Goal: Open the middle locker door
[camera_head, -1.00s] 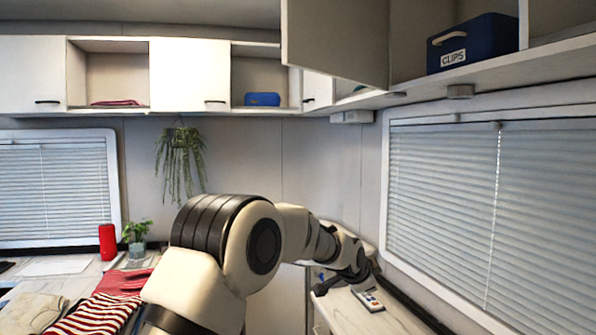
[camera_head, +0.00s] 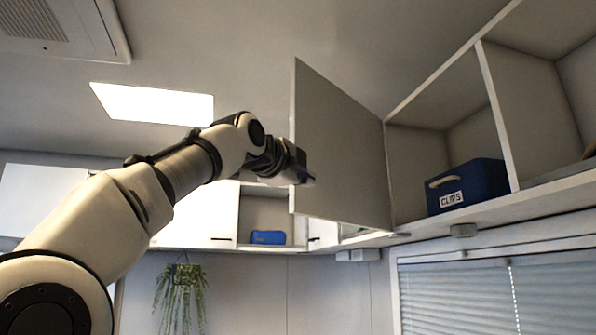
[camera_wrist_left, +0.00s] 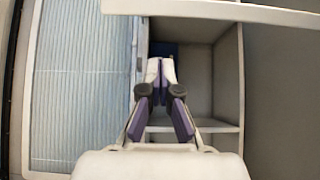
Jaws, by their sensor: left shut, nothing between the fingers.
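The locker door (camera_head: 340,150) stands swung out from the upper cabinet on the right, hinged at its right side in the head view. My left gripper (camera_head: 303,170) is shut and empty, at the door's free left edge; I cannot tell whether it touches. In the left wrist view the shut fingers (camera_wrist_left: 160,68) point toward an open compartment (camera_wrist_left: 213,85), and a pale panel edge (camera_wrist_left: 220,12) crosses the top. The dark blue CLIPS box (camera_head: 467,187) sits in the open compartment right of the door. My right gripper is not in view.
White cupboards (camera_head: 195,220) and a shelf with a small blue case (camera_head: 268,237) line the back wall. A hanging plant (camera_head: 181,290) is below them. A window with blinds (camera_head: 460,300) is under the right cabinet. A ceiling light panel (camera_head: 152,104) is above my arm.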

